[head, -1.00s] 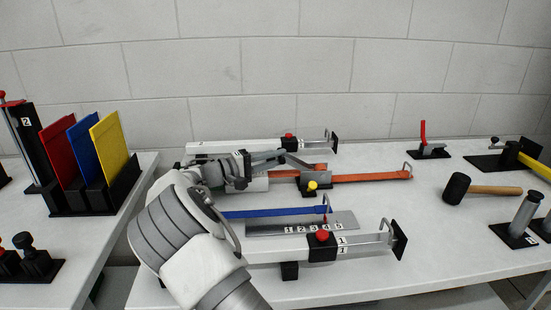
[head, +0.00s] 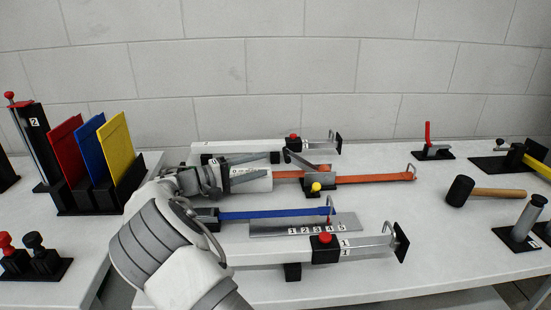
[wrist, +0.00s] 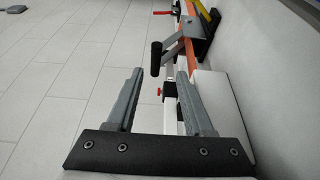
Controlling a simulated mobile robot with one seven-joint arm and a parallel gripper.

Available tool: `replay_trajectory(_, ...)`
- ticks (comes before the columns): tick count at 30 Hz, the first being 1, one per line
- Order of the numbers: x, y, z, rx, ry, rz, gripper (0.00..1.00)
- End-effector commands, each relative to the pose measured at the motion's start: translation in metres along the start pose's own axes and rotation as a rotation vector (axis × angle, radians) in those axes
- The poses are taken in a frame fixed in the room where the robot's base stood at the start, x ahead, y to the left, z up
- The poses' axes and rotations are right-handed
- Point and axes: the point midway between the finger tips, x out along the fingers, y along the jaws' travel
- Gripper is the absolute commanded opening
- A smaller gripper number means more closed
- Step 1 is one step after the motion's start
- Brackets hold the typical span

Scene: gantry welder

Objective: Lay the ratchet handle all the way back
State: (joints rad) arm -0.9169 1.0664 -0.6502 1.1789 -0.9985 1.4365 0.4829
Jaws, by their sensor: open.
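The ratchet handle (head: 303,162) is a grey lever with a black grip at its free end. It rises at a slant to the left from the ratchet (head: 322,180) on the orange strap. In the wrist view the handle's black grip (wrist: 156,58) stands up just beyond my fingertips, roughly in line with the gap between them. My gripper (head: 266,163) points right in the head view, to the left of the handle, with a small gap. In the wrist view my gripper (wrist: 160,73) has its fingers apart and nothing between them.
The orange strap (head: 375,177) runs right to a hook. A black mallet (head: 460,190) lies at the right. Coloured panels (head: 88,150) stand at the left.

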Motion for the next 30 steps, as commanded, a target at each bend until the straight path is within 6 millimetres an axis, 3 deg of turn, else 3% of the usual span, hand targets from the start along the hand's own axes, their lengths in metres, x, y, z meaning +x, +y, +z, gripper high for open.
replay_trajectory(6, -0.054, 0.001, 0.0, -0.001, 0.002, -0.001, 0.52)
replay_trajectory(12, -0.085, 0.0, 0.0, 0.0, -0.001, 0.0, 0.52)
replay_trajectory(25, -0.096, -0.001, 0.001, -0.002, -0.004, -0.001, 0.52)
replay_trajectory(30, -0.086, 0.003, 0.002, 0.0, -0.012, -0.026, 0.23)
